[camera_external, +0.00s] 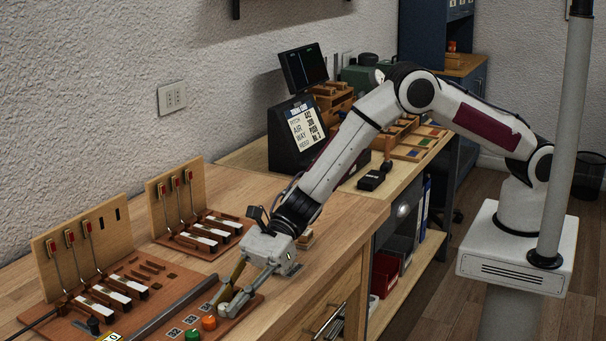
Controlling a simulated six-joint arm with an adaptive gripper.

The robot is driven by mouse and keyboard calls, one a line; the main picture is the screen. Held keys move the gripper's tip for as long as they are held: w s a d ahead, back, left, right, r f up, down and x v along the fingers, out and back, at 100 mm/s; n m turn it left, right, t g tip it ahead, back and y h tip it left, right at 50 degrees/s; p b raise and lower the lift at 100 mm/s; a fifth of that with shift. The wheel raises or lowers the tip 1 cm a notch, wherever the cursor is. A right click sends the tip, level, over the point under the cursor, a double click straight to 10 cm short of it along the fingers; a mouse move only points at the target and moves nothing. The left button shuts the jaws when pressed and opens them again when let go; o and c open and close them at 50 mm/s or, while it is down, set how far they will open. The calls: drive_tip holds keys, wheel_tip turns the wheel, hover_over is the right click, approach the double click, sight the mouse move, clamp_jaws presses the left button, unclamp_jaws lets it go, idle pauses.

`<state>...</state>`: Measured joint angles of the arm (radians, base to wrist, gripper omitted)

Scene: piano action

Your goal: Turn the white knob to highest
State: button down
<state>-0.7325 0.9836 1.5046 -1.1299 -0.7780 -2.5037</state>
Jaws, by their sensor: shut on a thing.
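My gripper (228,303) reaches down over the right end of a brown control board (252,303) at the front of the wooden bench. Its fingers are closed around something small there. The white knob is not clearly seen; the fingers hide the spot where they grip, and I take the held thing to be this knob. Its pointer and setting cannot be read. An orange knob (208,323) and a green knob (193,335) stand on the board just left of the fingertips.
Small number labels (190,320) lie beside the knobs. A dark bar (172,307) runs along the board. Two wooden piano action models (82,245) (172,205) stand behind, to the left. A dark display (297,132) stands farther back. Bare bench top (335,240) lies right of my gripper.

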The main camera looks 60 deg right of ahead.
drive_tip(key=shift+r, duration=0.15)
drive_tip(key=c, duration=1.9)
unclamp_jaws()
drive_tip(key=shift+v, duration=5.95)
